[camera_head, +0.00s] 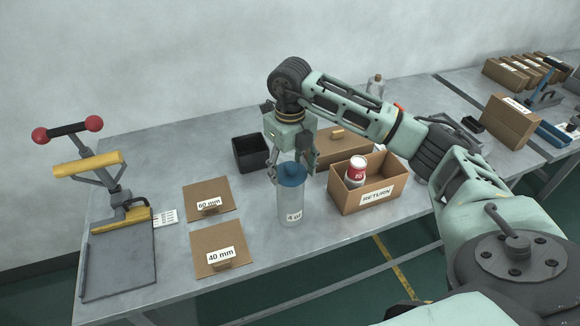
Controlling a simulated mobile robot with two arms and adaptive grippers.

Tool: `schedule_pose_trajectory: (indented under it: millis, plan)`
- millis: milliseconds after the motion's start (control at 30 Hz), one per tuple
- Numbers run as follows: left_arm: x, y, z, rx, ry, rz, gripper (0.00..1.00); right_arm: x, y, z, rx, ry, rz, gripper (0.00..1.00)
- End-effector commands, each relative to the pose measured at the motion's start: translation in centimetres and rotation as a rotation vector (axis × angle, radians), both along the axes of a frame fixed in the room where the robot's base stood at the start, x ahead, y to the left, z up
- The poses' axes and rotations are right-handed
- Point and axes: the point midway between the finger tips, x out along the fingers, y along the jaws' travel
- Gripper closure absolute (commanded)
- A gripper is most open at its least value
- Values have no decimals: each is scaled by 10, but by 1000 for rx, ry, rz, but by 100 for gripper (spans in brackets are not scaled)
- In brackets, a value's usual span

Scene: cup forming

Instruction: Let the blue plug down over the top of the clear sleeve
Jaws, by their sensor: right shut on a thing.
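The blue plug (291,176) is a round blue cap with a knob on top. It shows directly at the top of the clear sleeve (291,208). The sleeve is a translucent upright cylinder with a small white label low on its side, standing on the bench. My right gripper (289,167) points down from above and is shut on the plug. Whether the plug rests on the sleeve's rim or hangs just above it cannot be told from this view. My left gripper is not in view.
A cardboard RETURN box (375,197) holding a red-and-white can (356,170) stands close right of the sleeve. A black bin (250,153) is behind. Boards marked 60 mm (221,194) and 40 mm (236,237) lie left. A lever press (118,265) stands far left.

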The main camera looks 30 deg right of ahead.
Motion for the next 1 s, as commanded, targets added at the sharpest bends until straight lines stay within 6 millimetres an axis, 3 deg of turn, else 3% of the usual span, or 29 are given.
schedule_pose_trajectory:
  millis: [300, 333, 567, 867, 1000]
  plan:
    - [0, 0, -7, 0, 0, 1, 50, 0, 0, -9, 0, 0, 0, 55]
    - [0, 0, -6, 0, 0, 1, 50, 0, 0, -8, 0, 0, 0, 34]
    - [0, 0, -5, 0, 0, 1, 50, 0, 0, -7, 0, 0, 0, 15]
    - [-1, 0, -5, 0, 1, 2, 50, 0, 0, -7, 0, 0, 0, 15]
    - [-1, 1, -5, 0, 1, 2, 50, 1, 0, 3, 1, -3, 0, 15]
